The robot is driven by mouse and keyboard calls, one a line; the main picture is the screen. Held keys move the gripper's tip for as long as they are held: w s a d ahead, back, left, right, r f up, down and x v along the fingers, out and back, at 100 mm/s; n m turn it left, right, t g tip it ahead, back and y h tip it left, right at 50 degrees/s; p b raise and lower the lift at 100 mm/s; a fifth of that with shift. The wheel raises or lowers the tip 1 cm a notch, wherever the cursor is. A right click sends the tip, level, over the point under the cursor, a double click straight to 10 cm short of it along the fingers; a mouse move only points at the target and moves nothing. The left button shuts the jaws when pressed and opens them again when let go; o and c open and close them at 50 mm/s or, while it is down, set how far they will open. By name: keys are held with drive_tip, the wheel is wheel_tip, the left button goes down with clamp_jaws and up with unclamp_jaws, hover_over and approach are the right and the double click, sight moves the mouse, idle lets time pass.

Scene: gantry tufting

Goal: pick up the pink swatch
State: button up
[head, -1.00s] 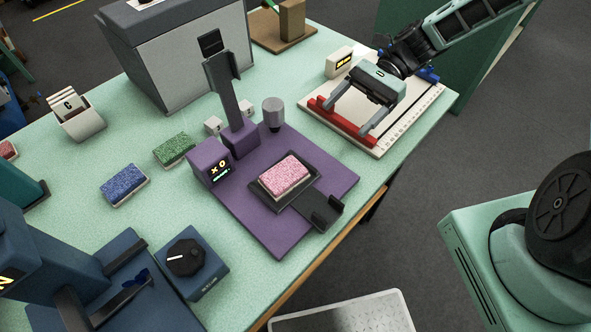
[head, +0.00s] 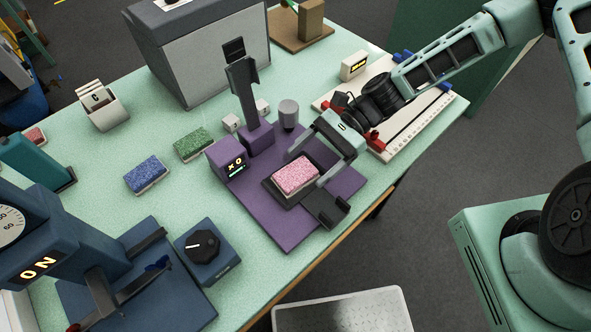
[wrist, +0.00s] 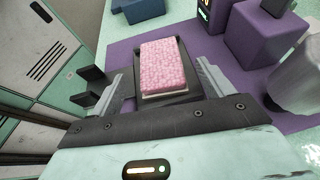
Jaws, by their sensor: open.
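The pink swatch (head: 296,175) is a small fuzzy block on a pale backing. It lies in the dark tray (head: 271,188) of the purple machine (head: 283,229). In the wrist view the swatch (wrist: 163,64) is ahead, between the two fingers. My gripper (head: 305,160) is open, with its fingers reaching over the right side of the purple machine towards the swatch. In the wrist view the fingers of my gripper (wrist: 163,88) stand apart on either side of the tray, and nothing is held.
The purple machine's upright post (head: 243,93) and a grey cylinder (head: 288,114) stand behind the swatch. A black bracket (head: 328,208) is in front of it. A blue swatch (head: 146,174) and a green swatch (head: 194,144) lie to the left. A dial box (head: 207,252) stands front left.

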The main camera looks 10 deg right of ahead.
sight(300, 171)
drive_tip(key=shift+p+x, duration=0.4)
drive_tip(key=shift+x, duration=1.2)
drive_tip(key=shift+r, duration=0.1)
drive_tip(key=shift+c, duration=0.3)
drive_tip(key=c, duration=1)
drive_tip(key=shift+r, duration=0.1)
